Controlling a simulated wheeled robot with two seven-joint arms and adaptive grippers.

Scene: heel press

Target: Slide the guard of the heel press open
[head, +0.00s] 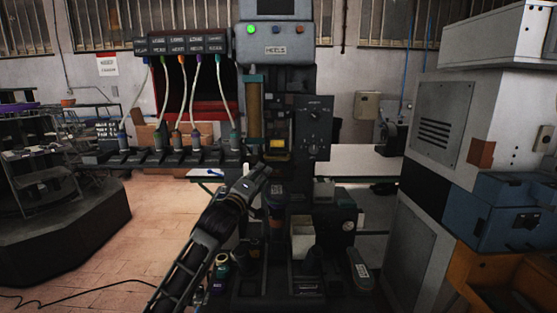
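The heel press (303,120) stands upright in the middle of the head view, with a panel marked HEELS (276,50) on top and a green lamp lit. I cannot pick out its guard with certainty. A small blue-ended handle (215,173) shows at the left of the press, beside my gripper. My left arm reaches up from the bottom, and my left gripper (260,178) is in front of the press, below its yellow block (277,144). Its fingers are dark and small, so their opening and any contact are unclear. My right gripper is out of view.
A row of connectors with hanging cables (176,140) is left of the press. Bins and bottles (304,237) crowd its base. A grey cabinet (440,130) and blue box (505,210) stand at right, a dark workbench (60,235) at left. Open tiled floor (145,235) lies between.

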